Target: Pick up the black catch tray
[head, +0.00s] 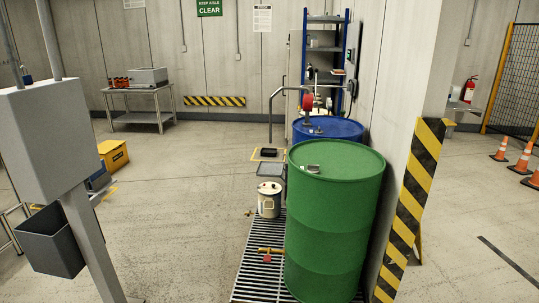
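A small flat black item (268,153), which looks like the black catch tray, lies on the floor inside a yellow-marked outline behind the drums. It is small and far off, so its shape is hard to tell. Part of the outline's right side is hidden behind the blue drum. Neither of my grippers is in view.
A green drum (333,225) and a blue drum (327,128) stand on the right by a striped pillar (413,205). A grey post-mounted box (45,130) stands left; the middle floor is clear.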

